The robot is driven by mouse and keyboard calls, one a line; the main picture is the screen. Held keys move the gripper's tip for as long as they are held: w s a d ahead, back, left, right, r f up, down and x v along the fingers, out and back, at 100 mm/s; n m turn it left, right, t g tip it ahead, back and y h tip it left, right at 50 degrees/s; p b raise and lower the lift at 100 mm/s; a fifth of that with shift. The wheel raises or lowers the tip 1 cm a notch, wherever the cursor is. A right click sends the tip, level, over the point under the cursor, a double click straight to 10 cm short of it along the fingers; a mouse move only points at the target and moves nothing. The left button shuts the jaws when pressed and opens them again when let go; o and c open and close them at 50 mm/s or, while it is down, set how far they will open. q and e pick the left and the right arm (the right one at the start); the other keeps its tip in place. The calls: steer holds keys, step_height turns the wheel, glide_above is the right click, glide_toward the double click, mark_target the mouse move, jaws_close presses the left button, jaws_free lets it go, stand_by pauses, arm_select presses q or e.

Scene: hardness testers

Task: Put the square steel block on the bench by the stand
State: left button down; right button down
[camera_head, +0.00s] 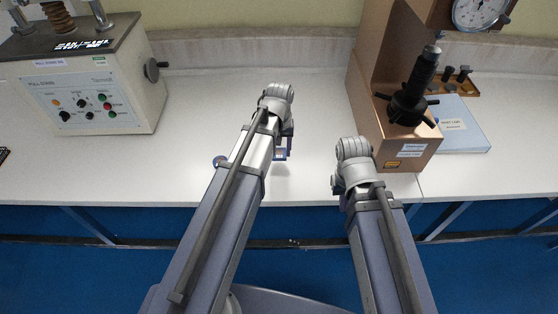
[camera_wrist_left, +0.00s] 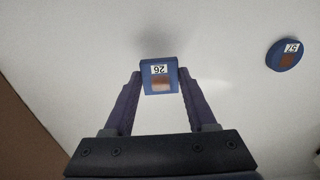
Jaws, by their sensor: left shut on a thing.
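In the head view, part of the block (camera_head: 280,154) shows just below my left wrist; the left fingers (camera_head: 287,138) are mostly hidden. My right arm ends at the bench's front edge, left of the copper-coloured tester stand (camera_head: 408,160); its fingers are hidden.
A round blue block labelled 57 (camera_wrist_left: 284,55) lies on the bench; it also shows beside my left arm (camera_head: 219,161). A grey tester with buttons (camera_head: 90,95) stands left. A pale blue booklet (camera_head: 458,125) lies right of the copper-coloured stand. Bench between the testers is largely clear.

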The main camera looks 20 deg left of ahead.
mark_target(279, 153)
arm_select(q)
steer(key=shift+f+b, duration=1.95)
steer(key=shift+r, duration=0.15)
steer(key=c, duration=0.7)
jaws_free()
steer(key=shift+f, duration=0.25)
steer(key=o, duration=0.5)
steer(key=shift+r, duration=0.1)
step_height(279, 153, up, 12)
steer(key=p, duration=1.2)
steer(key=s+d+m+y, duration=0.1)
steer(key=s+d+m, duration=0.6)
steer(key=s+d, duration=0.3)
steer(key=s, duration=0.4)
steer(key=shift+s+d+r, duration=0.15)
steer(key=shift+d+r, duration=0.05)
steer(key=shift+d, duration=0.05)
